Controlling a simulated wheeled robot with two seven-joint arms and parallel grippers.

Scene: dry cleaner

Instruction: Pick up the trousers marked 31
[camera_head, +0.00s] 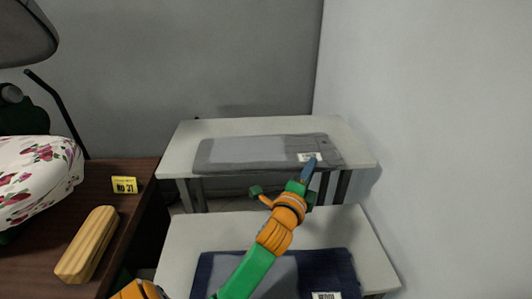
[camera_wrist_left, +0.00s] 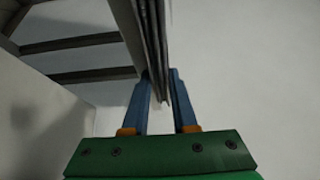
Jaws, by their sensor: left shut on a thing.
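Grey folded trousers (camera_head: 245,153) lie flat on the far white table, with a small white tag (camera_head: 310,157) near their right end. Dark blue folded trousers (camera_head: 328,272) lie on the nearer white table, partly hidden by my left arm; their white tag (camera_head: 326,296) is cut off by the frame. I cannot read either number. My left gripper (camera_head: 308,170) is at the front edge of the grey trousers, beside the tag. In the left wrist view its blue fingers (camera_wrist_left: 160,105) are shut on the layered grey edge of the trousers (camera_wrist_left: 156,50). My right gripper is not in view.
A yellow card (camera_head: 124,185) reading "NO 31" stands on the dark wooden counter (camera_head: 140,205) at left, near a wooden block (camera_head: 88,245) and a floral cloth (camera_head: 40,170). The far table (camera_head: 190,135) stands close to the right wall. A gap separates it from the near table (camera_head: 190,232).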

